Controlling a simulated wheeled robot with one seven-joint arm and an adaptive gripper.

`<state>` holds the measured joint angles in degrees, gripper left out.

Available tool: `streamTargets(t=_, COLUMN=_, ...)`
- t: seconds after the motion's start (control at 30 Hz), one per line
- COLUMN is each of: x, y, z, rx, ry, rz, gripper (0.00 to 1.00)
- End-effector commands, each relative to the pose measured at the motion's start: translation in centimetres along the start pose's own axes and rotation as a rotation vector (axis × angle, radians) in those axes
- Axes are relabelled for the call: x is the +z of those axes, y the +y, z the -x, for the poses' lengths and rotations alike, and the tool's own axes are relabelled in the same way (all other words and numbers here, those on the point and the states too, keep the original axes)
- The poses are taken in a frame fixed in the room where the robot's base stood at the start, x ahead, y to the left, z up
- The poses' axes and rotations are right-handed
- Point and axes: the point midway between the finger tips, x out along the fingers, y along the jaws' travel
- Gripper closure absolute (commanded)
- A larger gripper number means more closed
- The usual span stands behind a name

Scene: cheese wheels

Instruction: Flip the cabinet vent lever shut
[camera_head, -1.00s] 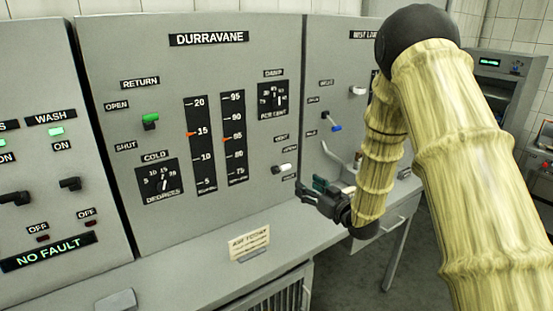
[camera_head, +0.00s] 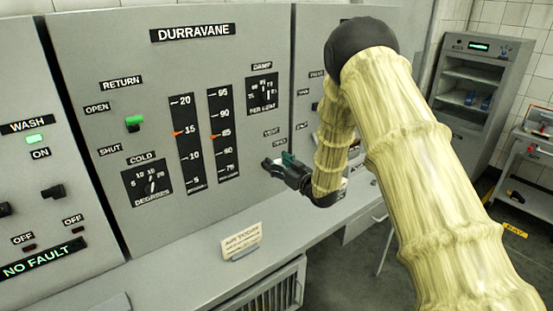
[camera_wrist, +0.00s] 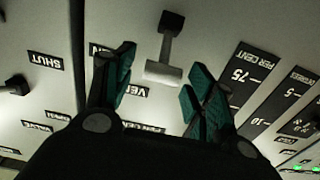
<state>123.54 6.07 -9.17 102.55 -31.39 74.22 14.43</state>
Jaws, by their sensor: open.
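The vent lever (camera_wrist: 163,72) shows in the wrist view as a pale bar handle on a dark stem, fixed to the grey cabinet panel. My gripper (camera_wrist: 154,88) is open, with its green-padded fingers on either side of the handle in that view. Visible gaps separate the handle from both fingers, and I cannot tell the depth between them. In the head view my gripper (camera_head: 277,163) is in front of the DURRAVANE panel (camera_head: 235,60), below the VENT label, and hides the lever.
A green-handled return lever (camera_head: 134,121) and a cold dial (camera_head: 148,183) are on the panel to the left. A ledge with a small sign card (camera_head: 241,241) runs below. An open-shelved cabinet (camera_head: 482,95) stands at the far right.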

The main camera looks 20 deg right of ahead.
Motion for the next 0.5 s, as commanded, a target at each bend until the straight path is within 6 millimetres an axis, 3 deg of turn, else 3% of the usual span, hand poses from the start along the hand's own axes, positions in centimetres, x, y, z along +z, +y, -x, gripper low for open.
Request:
streamTargets(t=0.2, x=-0.01, y=0.06, z=-1.19, rx=0.001, ry=-0.001, rz=0.000, gripper=0.45)
streamTargets(t=0.5, x=0.06, y=0.13, z=-1.24, rx=0.002, ry=-0.001, rz=0.000, gripper=0.46)
